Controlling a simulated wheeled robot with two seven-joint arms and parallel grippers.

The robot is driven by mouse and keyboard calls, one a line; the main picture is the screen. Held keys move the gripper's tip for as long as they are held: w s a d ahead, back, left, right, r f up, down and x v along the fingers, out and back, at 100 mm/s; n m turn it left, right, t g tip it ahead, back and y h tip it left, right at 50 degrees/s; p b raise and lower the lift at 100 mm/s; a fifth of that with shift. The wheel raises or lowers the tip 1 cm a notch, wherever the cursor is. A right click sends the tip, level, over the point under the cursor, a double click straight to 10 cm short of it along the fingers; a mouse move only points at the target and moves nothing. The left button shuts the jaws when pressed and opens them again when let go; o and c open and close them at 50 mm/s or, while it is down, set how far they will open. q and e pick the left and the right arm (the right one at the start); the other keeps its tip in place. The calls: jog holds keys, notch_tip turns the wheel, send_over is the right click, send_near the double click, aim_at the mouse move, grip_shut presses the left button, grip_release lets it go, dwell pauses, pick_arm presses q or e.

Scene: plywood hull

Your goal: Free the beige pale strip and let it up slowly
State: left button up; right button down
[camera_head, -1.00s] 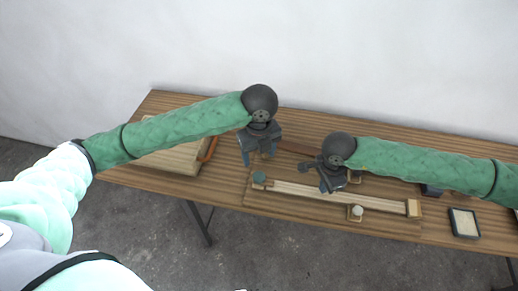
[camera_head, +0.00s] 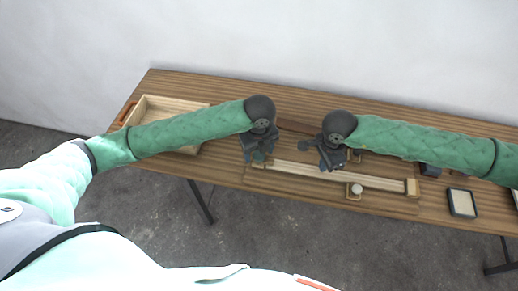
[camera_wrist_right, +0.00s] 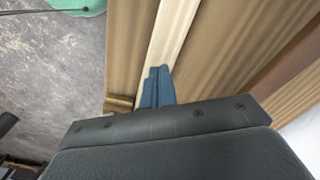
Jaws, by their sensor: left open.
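The pale strip (camera_head: 375,181) lies along a wooden board at the front of the table, in the head view. Its right end meets a wooden block (camera_head: 411,187). My right gripper (camera_head: 329,163) is over the strip's middle. In the right wrist view its blue fingers (camera_wrist_right: 157,88) are close together, at the strip (camera_wrist_right: 172,30); whether they touch it I cannot tell.
A small block with a pale round knob (camera_head: 356,189) sits at the strip's front side. An open wooden tray (camera_head: 138,104) with orange handles stands at the left, partly behind my left arm. A dark-framed pad (camera_head: 462,203) lies at the right.

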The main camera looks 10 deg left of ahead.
pick_arm(q)
jog(key=c, duration=1.1)
jog(key=shift+o, duration=0.2)
pick_arm(e)
jog(key=shift+f, duration=0.15)
jog(key=shift+f, duration=0.6)
